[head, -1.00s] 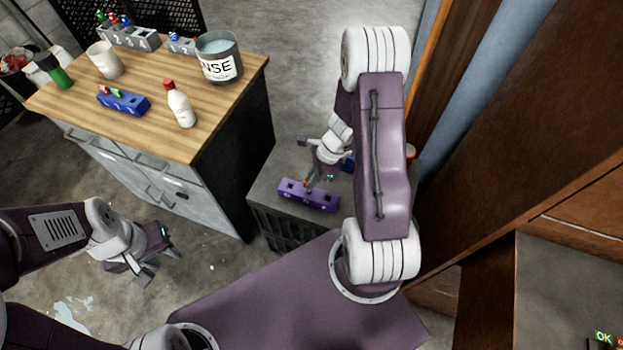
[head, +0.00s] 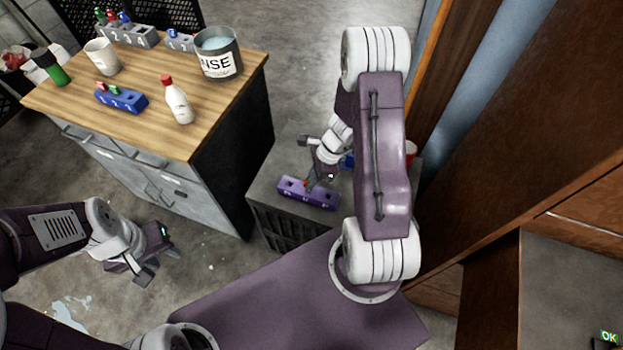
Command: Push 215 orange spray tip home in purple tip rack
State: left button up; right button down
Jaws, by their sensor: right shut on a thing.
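The purple tip rack (head: 322,201) stands on a low dark cabinet, with several sockets along its top. A small orange tip (head: 306,184) shows at the rack's middle, just under my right gripper (head: 309,180). My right gripper is shut on the orange tip, right at the rack's top; its fingers partly hide the tip, so I cannot tell how deep it sits. My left gripper (head: 160,268) hangs low over the floor at the left, away from the rack, and its jaws appear spread and empty.
The wood-topped workbench (head: 225,98) holds a blue rack (head: 122,99), a red-capped white bottle (head: 179,104), a rinse bucket (head: 218,58), a white cup (head: 103,57) and a grey numbered rack (head: 138,40). The low cabinet (head: 270,175) has bare top left of the purple rack.

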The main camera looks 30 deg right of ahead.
jog(key=shift+f+b, duration=1.15)
jog(key=shift+f, duration=0.05)
jog(key=c, duration=1.1)
grip_release()
jog(key=shift+r, duration=0.1)
jog(key=p+v, duration=0.6)
jog(key=v, duration=0.1)
jog(key=shift+p, duration=0.4)
